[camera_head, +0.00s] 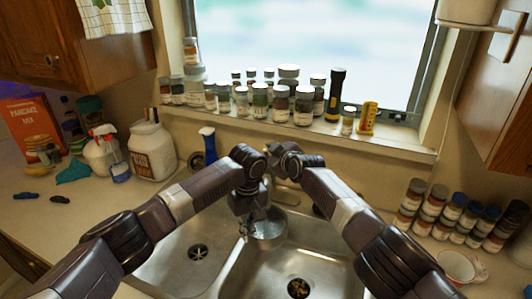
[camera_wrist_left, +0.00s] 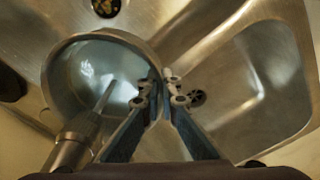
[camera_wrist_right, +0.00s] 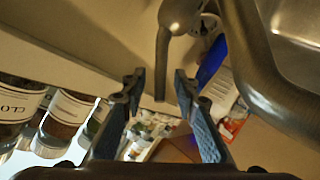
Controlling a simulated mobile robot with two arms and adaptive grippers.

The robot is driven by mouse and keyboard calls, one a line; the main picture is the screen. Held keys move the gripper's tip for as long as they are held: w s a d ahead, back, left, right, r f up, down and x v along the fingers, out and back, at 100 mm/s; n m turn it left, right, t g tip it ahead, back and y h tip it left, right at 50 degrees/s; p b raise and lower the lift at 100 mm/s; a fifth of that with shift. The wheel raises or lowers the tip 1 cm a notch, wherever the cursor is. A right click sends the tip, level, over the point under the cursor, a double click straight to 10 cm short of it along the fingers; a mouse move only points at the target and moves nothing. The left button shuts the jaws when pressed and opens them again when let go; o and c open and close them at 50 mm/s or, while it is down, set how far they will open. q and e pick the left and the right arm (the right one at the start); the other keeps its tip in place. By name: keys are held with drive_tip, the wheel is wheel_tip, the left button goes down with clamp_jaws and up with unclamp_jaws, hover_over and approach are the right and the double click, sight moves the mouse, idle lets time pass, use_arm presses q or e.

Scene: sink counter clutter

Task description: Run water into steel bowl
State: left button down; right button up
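The steel bowl (camera_head: 268,232) is under the faucet, over the ridge between the sink basins. In the left wrist view, the bowl (camera_wrist_left: 62,85) shows a bluish, shiny inside. My left gripper (camera_head: 246,228) is at its left rim; in the left wrist view its fingers (camera_wrist_left: 160,88) are close together, with the rim between them. The faucet spout (camera_wrist_left: 72,145) points over the bowl, and a thin pale streak extends from it; whether this is running water is unclear. My right gripper (camera_wrist_right: 160,85) is open, with the slim faucet lever (camera_wrist_right: 162,60) between its fingers.
The sink's left basin (camera_head: 185,240) and right basin (camera_head: 315,255) have drains. A blue spray bottle (camera_head: 209,145) stands behind the sink. Jars (camera_head: 281,104) and a flashlight (camera_head: 335,95) line the sill. Stacked spice jars (camera_head: 459,215) and a cup (camera_head: 458,266) are at right.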

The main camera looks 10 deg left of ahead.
drive_tip(key=shift+r, duration=0.1)
idle(0.3)
drive_tip(key=shift+s+d+r, duration=0.1)
drive_tip(key=shift+s+d, duration=0.15)
drive_tip(key=s+d, duration=0.7)
drive_tip(key=s, duration=0.3)
drive_tip(key=shift+s, duration=0.15)
idle(0.4)
drive_tip(key=shift+a, duration=0.1)
idle(5.7)
